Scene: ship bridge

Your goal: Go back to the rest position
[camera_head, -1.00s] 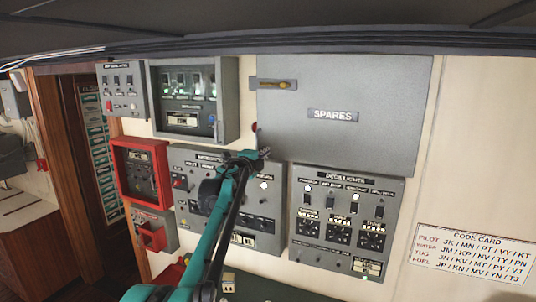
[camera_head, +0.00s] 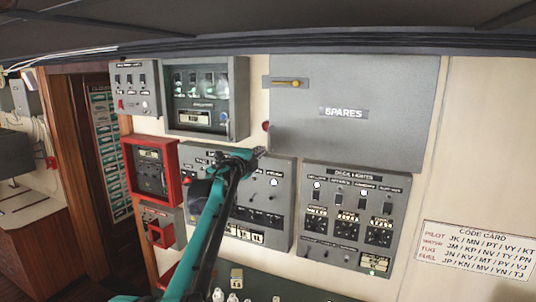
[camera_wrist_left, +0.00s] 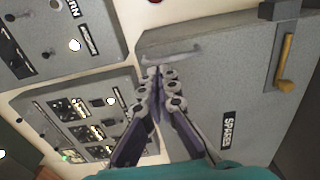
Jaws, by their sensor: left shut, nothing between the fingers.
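My left arm reaches up from the bottom of the head view. Its gripper (camera_head: 258,153) is in front of the middle grey switch panel (camera_head: 268,215), just below the grey SPARES cabinet door (camera_head: 350,120). In the left wrist view the gripper (camera_wrist_left: 156,72) is shut with its fingertips together and nothing between them. Behind it there are the SPARES door (camera_wrist_left: 225,90) and the deck lights panel (camera_wrist_left: 85,110). I cannot tell from these views how far the fingertips are from the wall. My right gripper is in neither view.
The deck lights panel (camera_head: 352,215) is right of my arm. A red box (camera_head: 151,170) and grey panels are on the left. A code card (camera_head: 476,250) is on the right wall. A desk edge with small objects (camera_head: 233,297) lies at the bottom.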

